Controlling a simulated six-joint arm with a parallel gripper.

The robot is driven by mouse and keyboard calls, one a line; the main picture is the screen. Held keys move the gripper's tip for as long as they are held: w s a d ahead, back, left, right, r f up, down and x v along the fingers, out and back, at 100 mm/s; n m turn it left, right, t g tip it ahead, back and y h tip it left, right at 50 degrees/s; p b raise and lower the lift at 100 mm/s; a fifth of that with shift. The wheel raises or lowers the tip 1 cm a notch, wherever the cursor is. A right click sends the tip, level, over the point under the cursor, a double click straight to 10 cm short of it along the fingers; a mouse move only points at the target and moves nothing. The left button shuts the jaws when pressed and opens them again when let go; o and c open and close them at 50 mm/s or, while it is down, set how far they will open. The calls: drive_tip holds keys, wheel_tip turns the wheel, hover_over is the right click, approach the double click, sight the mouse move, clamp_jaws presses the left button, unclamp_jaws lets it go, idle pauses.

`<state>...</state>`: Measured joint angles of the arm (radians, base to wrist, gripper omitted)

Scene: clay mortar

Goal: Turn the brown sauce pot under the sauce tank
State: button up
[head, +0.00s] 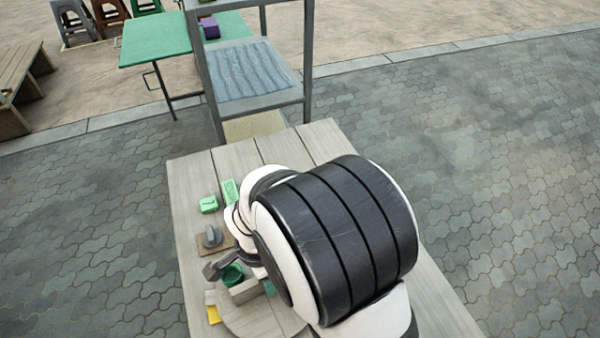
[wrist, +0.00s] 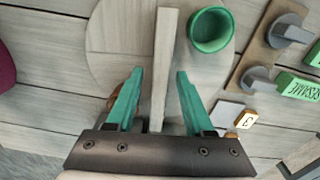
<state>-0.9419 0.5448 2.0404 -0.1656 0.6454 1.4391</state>
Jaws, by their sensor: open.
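My gripper (wrist: 160,74) is open in the wrist view, its two green fingers on either side of a pale upright bar (wrist: 166,40), with gaps visible at both sides. The bar crosses a round wooden turntable (wrist: 108,40). A green pot (wrist: 211,30) stands on the turntable to the right of the bar; it also shows in the head view (head: 232,275). A small brown patch (wrist: 112,102) shows beside the left finger, perhaps the brown pot, mostly hidden. In the head view my arm hides most of the gripper and turntable (head: 262,322).
A green label reading SESAME (wrist: 300,88) and a small orange-edged tile (wrist: 244,119) lie nearby. A metal shelf (head: 250,85) stands beyond the table's far edge.

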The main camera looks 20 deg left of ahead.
drive_tip(key=shift+f, duration=1.55)
clamp_jaws()
